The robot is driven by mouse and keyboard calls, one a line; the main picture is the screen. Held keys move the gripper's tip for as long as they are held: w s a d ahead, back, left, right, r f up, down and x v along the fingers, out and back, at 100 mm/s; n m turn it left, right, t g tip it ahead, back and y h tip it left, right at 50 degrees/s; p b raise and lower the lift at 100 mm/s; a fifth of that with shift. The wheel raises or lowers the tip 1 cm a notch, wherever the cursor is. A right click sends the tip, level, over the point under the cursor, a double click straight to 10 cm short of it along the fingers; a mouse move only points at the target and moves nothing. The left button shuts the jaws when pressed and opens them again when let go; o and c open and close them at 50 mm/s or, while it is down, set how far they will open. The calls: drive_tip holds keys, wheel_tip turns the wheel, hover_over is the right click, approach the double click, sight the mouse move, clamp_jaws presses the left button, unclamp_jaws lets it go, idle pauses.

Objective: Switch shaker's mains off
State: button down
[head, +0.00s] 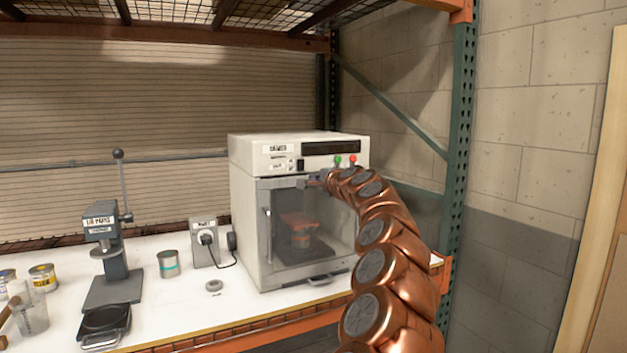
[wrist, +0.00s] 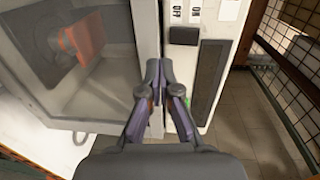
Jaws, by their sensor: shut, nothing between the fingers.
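The shaker (head: 245,210) is a white cabinet with a windowed door, standing on the bench. Its upper front panel carries a small black switch (head: 300,164) beside small labels, with a green and a red button to its right. In the wrist view the dark switch (wrist: 184,36) lies beside a label that seems to read "OFF". My gripper (head: 305,183) is shut and empty at the door's top edge, just below the panel. In the wrist view my gripper's fingertips (wrist: 157,66) are beside the switch, apart from it in the picture; contact cannot be told.
A dark display (head: 331,147) is on the panel. Left of the shaker are an outlet box (head: 203,225) with a plugged cable, a can (head: 169,264) and a press (head: 110,255). A green rack post (head: 459,170) stands to the right of my arm.

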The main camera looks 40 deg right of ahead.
drive_tip(key=s+a+f+b, duration=0.1)
drive_tip(key=s+a+b, duration=0.1)
drive_tip(key=s, duration=0.5)
drive_tip(key=shift+s+a+f, duration=0.15)
drive_tip(key=shift+s+f, duration=0.1)
idle(0.7)
